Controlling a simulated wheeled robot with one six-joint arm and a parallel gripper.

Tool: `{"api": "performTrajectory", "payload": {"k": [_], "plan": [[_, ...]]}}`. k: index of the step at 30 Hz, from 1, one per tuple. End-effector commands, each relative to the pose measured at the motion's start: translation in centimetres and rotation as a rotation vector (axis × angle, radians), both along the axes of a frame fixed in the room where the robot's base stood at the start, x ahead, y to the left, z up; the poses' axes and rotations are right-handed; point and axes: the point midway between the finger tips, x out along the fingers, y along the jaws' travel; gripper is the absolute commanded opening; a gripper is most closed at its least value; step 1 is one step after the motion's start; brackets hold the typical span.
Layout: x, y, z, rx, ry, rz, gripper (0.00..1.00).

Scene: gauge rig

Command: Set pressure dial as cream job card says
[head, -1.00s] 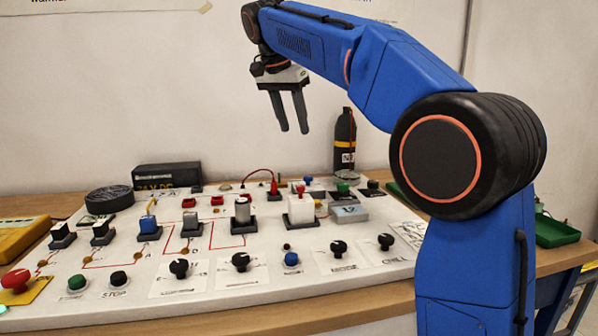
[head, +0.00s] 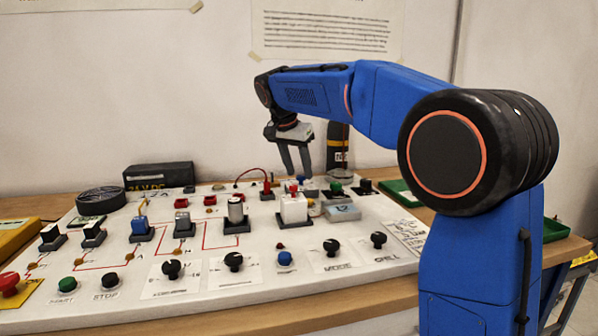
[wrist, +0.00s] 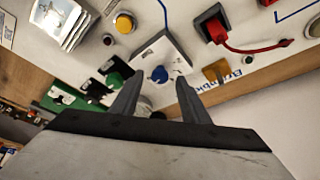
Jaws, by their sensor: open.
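My gripper (head: 298,168) is open and empty, pointing down above the back right part of the white panel (head: 120,298). In the wrist view its fingers (wrist: 159,84) spread on either side of a blue knob (wrist: 159,74) on a white plate; contact is not visible. Along the panel's front are black dials (head: 172,270), (head: 234,262), (head: 332,247), (head: 378,240) and a small blue knob (head: 285,258). Two labels seem to read MODE and CHILL. I cannot tell which dial is the pressure dial. A pale printed card (head: 408,234) lies at the panel's right; its text is unreadable.
A dark bottle (head: 338,150) stands behind my gripper. A red cable (wrist: 240,46) lies near the fingers. A green tray (head: 400,192) is at right.

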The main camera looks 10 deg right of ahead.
Motion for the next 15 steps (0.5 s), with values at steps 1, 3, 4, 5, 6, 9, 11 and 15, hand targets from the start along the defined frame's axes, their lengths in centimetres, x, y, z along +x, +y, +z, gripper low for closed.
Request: {"api": "performTrajectory", "payload": {"k": [1,3,4,5,6,9,11,15], "plan": [[0.08,-0.14,-0.32,0.000,0.000,-0.001,0.42],[0.17,-0.23,-0.62,0.000,0.000,-0.001,0.42],[0.20,-0.26,-0.71,0.000,0.000,-0.001,0.42],[0.22,-0.27,-0.77,0.000,0.000,-0.001,0.42],[0.24,-0.29,-0.84,0.001,-0.001,-0.001,0.42],[0.25,-0.29,-0.87,0.001,-0.001,-0.001,0.42],[0.25,-0.29,-0.86,0.001,-0.001,-0.001,0.42],[0.24,-0.27,-0.85,0.001,-0.001,0.000,0.25]]}}
